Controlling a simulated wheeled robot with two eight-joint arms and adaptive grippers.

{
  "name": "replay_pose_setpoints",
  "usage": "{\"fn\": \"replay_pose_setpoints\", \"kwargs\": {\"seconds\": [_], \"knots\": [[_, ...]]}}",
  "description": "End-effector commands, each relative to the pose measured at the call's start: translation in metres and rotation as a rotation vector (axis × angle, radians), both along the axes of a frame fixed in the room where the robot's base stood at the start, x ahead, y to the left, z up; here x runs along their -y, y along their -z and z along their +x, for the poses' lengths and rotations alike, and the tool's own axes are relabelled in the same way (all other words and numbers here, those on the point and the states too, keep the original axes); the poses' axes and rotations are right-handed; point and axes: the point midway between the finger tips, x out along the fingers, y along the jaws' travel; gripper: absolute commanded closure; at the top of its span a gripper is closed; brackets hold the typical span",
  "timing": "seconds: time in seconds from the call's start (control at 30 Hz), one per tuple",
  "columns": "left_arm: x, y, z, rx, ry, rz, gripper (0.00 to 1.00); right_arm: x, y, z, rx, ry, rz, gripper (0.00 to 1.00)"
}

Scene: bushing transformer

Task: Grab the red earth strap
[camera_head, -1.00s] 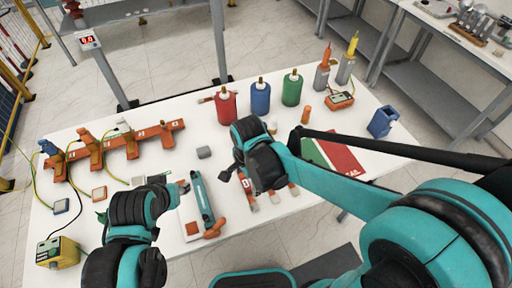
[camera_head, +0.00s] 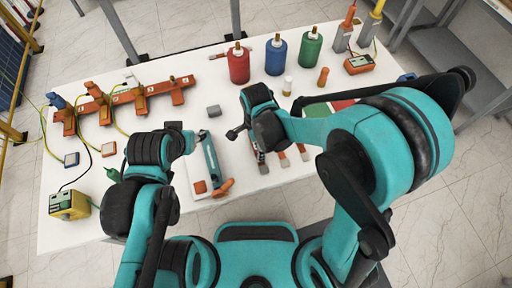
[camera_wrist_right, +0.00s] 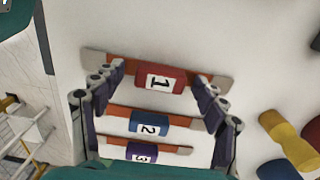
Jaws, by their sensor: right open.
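My right gripper (camera_wrist_right: 160,82) is open, with one finger on either side of the red label. I cannot tell if the fingers touch the strap. In the head view my right gripper (camera_head: 246,130) hangs above the left end of the strap row and hides part of it. A blue strap (camera_wrist_right: 148,126) labelled 2 and a purple strap (camera_wrist_right: 142,153) labelled 3 lie parallel below. My left gripper (camera_head: 182,136) is at left; its jaws are unclear.
Red (camera_head: 238,66), blue (camera_head: 276,56) and green (camera_head: 308,52) cylinders stand at the back. A teal tool (camera_head: 209,158) lies between my grippers. A copper-coloured bar with clamps (camera_head: 140,94) is at left, a yellow box (camera_head: 70,205) at front left. A grey block (camera_head: 213,111) stands near the middle.

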Motion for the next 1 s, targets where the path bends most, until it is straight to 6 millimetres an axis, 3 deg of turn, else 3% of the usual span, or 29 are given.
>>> {"fn": "replay_pose_setpoints", "kwargs": {"seconds": [0.1,0.3,0.33,0.73,0.87,1.0], "knots": [[0.000,-0.001,0.000,0.000,0.000,0.000,0.60,0.000,-0.001,0.000,0.000,0.000,0.000,0.28],[0.000,-0.001,0.000,0.000,0.000,0.000,0.60,0.000,-0.001,0.000,0.000,0.000,0.000,0.80],[0.000,-0.001,0.000,0.000,0.000,0.000,0.60,0.000,-0.001,0.000,0.000,0.000,0.000,0.84],[0.000,-0.003,0.000,0.000,0.000,0.000,0.60,0.000,-0.006,0.000,0.000,0.000,0.000,0.84],[0.000,-0.009,0.000,0.000,0.000,0.000,0.60,0.000,-0.021,0.000,0.001,0.000,0.001,0.84],[0.000,-0.019,0.000,0.000,0.000,0.000,0.60,0.000,-0.048,0.000,0.001,0.000,0.001,0.84]]}}
